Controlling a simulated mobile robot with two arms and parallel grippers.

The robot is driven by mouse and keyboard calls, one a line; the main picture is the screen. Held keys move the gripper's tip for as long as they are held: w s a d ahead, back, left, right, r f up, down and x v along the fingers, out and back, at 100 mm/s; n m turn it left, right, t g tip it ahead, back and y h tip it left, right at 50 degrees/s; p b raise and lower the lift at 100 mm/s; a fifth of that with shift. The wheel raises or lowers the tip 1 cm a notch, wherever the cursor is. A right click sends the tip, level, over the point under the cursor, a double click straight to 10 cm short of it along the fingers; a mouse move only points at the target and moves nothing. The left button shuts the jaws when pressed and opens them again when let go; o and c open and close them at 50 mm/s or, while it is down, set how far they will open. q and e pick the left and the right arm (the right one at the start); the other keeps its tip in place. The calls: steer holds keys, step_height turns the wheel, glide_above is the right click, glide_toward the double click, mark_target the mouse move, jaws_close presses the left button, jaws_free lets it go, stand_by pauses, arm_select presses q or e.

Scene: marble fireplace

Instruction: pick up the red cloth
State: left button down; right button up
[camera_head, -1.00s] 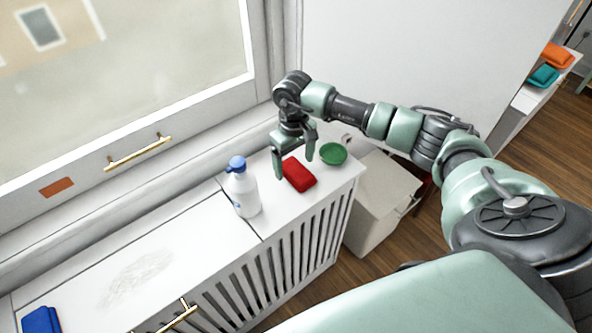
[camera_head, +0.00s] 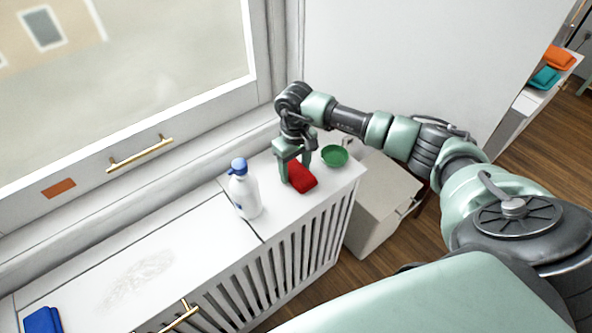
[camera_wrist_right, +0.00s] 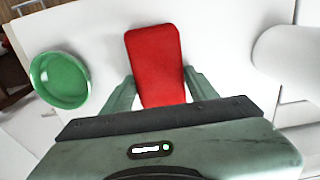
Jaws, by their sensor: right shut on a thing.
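The red cloth (camera_head: 301,178) is a folded pad on the white radiator cover top (camera_head: 329,184), near its right end. It also shows in the right wrist view (camera_wrist_right: 154,55), its near end between the fingers. My right gripper (camera_head: 296,171) is shut on the cloth, one finger on each side; in the wrist view its fingers (camera_wrist_right: 158,90) flank the lower part of the cloth. The cloth still appears to rest on the surface. My left gripper is not in view.
A green bowl (camera_head: 335,156) stands close to the right of the cloth. A blue cloth (camera_head: 42,320) lies at the far lower left. The window wall rises behind; a whitish bin (camera_head: 372,212) stands on the floor at right.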

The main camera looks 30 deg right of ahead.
mark_target(295, 168)
step_height(295, 168, up, 20)
steer(key=b, duration=0.2)
steer(key=shift+f, duration=0.1)
